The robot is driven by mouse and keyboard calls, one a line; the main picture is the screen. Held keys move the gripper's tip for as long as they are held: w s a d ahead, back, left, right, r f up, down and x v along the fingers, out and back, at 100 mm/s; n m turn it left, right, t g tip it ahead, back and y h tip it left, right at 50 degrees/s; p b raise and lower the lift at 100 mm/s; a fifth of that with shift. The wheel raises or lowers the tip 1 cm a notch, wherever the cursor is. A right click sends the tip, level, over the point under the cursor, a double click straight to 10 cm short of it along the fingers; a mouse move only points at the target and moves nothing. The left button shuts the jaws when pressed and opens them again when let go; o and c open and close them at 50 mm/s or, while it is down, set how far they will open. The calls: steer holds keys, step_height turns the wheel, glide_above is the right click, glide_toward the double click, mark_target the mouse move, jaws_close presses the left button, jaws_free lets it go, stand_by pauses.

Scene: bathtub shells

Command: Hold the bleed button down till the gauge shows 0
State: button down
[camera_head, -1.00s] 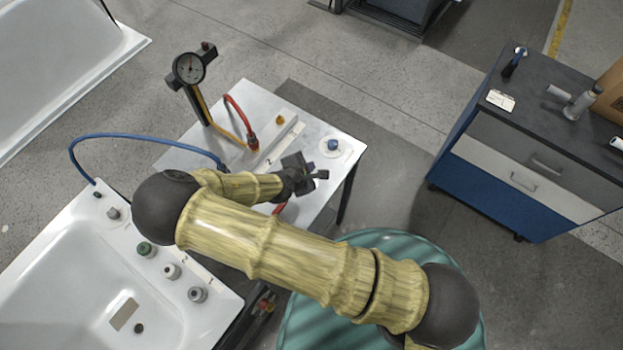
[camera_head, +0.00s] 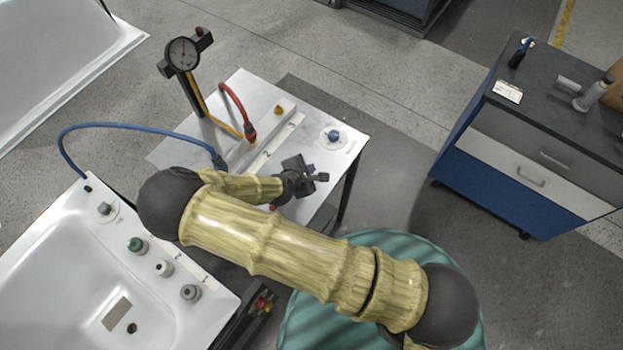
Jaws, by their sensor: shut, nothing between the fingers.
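The round dial gauge (camera_head: 183,54) stands on a dark post at the back left of the white table (camera_head: 352,150). Its needle points roughly upward, but the numbers are too small to read. A blue knob (camera_head: 333,136) stands on a pale disc at the table's right. Which part is the bleed button I cannot tell for sure. My gripper (camera_head: 321,177) is shut and empty over the table, in front of the blue knob and apart from it. My arm hides the table's front part.
A red hose (camera_head: 233,97) and a blue hose (camera_head: 125,127) arch near the table. A small orange knob (camera_head: 278,110) sits at the rail. A white tub (camera_head: 60,265) with several knobs is at lower left. A blue cabinet (camera_head: 500,180) stands at right, with floor between.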

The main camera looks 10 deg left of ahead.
steer(key=shift+f+b, duration=0.4)
steer(key=shift+f, duration=0.6)
stand_by(1.2)
steer(key=shift+f, duration=0.4)
steer(key=shift+f+b, duration=0.4)
steer(key=shift+b, duration=0.1)
stand_by(1.9)
steer(key=shift+r, duration=0.1)
stand_by(0.6)
steer(key=shift+r+p, duration=0.65)
steer(key=shift+r, duration=0.1)
steer(key=shift+r+p, duration=1.95)
steer(key=shift+r, duration=0.55)
